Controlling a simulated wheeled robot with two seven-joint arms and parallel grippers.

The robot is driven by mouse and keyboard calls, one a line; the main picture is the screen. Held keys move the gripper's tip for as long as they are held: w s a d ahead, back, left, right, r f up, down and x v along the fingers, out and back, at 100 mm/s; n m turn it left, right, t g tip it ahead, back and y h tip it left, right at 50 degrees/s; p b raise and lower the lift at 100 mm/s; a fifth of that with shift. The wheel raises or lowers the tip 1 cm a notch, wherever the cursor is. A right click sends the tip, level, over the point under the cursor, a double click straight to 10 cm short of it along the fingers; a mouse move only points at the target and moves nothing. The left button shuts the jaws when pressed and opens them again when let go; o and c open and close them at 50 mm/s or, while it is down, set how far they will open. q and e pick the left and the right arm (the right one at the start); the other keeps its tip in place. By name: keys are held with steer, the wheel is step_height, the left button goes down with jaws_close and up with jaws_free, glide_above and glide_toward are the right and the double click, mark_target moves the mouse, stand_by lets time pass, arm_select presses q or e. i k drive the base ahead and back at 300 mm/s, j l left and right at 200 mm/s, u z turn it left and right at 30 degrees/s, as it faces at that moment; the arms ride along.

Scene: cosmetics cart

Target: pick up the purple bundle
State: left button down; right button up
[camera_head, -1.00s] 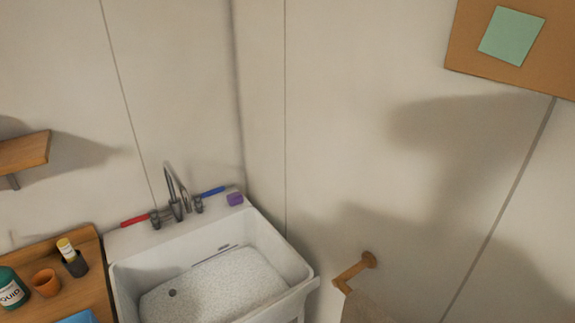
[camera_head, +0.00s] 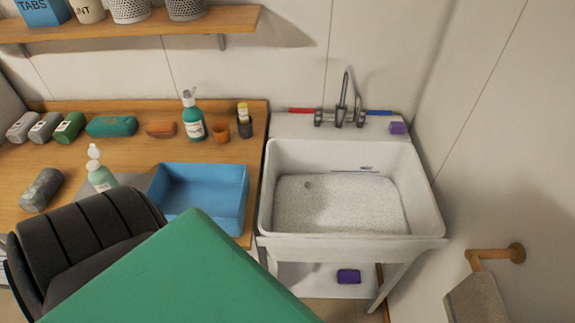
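A small dark purple bundle (camera_head: 348,276) lies low under the sink, on the pale surface between the sink's legs. A smaller purple block (camera_head: 397,128) sits on the back right corner of the sink's rim; it is too small to tell what it is. Neither of my grippers is in view, so nothing shows of what they hold.
The white sink (camera_head: 432,205) holds pale granular filling. A wooden counter (camera_head: 135,150) on its left bears a blue tray (camera_head: 240,215), bottles and several rolled bundles. A black chair-like thing (camera_head: 85,235) and a large green block (camera_head: 185,275) fill the lower left foreground.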

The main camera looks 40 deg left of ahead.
mark_target(38, 193)
steer(key=u, duration=3.15)
steer(key=l, duration=0.1)
